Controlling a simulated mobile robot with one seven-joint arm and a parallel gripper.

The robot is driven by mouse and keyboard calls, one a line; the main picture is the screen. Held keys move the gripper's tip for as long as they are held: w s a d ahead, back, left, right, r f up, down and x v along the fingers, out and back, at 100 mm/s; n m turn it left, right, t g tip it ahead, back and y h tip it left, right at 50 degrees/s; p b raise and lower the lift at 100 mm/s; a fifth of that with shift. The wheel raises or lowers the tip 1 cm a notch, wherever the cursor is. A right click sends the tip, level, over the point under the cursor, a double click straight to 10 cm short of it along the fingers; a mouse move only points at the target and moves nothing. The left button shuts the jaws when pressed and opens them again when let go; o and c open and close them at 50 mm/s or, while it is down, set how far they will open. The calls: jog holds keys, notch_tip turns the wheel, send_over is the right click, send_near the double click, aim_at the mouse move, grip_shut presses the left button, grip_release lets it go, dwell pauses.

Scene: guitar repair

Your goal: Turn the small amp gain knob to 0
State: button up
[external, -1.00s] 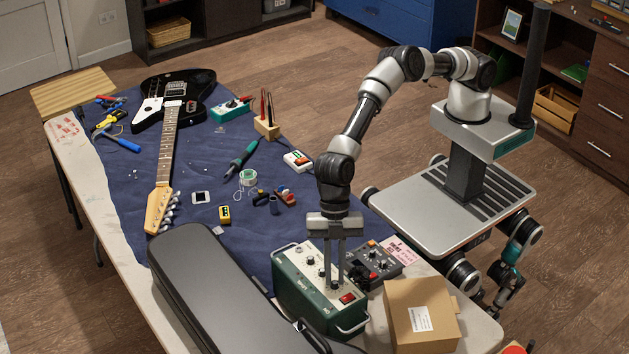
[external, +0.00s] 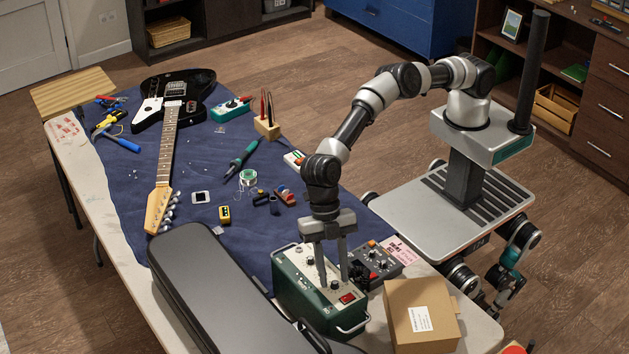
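The small amp (external: 291,290) is a green box with a pale top panel near the front end of the table. Its panel carries small dark knobs and a red switch (external: 348,298). My gripper (external: 334,283) points down over the panel. Its two fingers are spread, with a dark knob (external: 335,285) showing between the tips. I cannot tell whether a fingertip touches the panel or knob. The knob labels and pointer are too small to read, and the fingers hide part of the panel.
A dark grey pedal box (external: 374,262) with knobs stands just right of the amp. A cardboard box (external: 422,318) is at the front right. A black guitar case (external: 215,285) lies close to the amp's left. The electric guitar (external: 168,140) and tools lie farther back on the blue mat (external: 190,185).

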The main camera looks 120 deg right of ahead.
jog(key=v, duration=1.7)
jog(key=shift+r, duration=0.25)
jog(key=s+d+r+m+t+h+p, duration=0.1)
jog(key=s+d+r+m+h+p, duration=0.15)
jog(key=s+r, duration=0.65)
jog(key=s+d+r+m+t+h+p, duration=0.1)
jog(key=s+d+r+m, duration=0.25)
jog(key=s+r, duration=0.55)
jog(key=s+d+f+m+t+p, duration=0.1)
jog(key=s+d+m, duration=0.3)
jog(key=s, duration=0.8)
jog(key=s+d+m+t+p, duration=0.1)
jog(key=s+d+m, duration=0.3)
jog(key=s, duration=0.9)
jog(key=d+h+p, duration=0.1)
jog(key=d, duration=0.1)
jog(key=shift+d+f+m, duration=0.3)
jog(key=shift+d+f, duration=0.1)
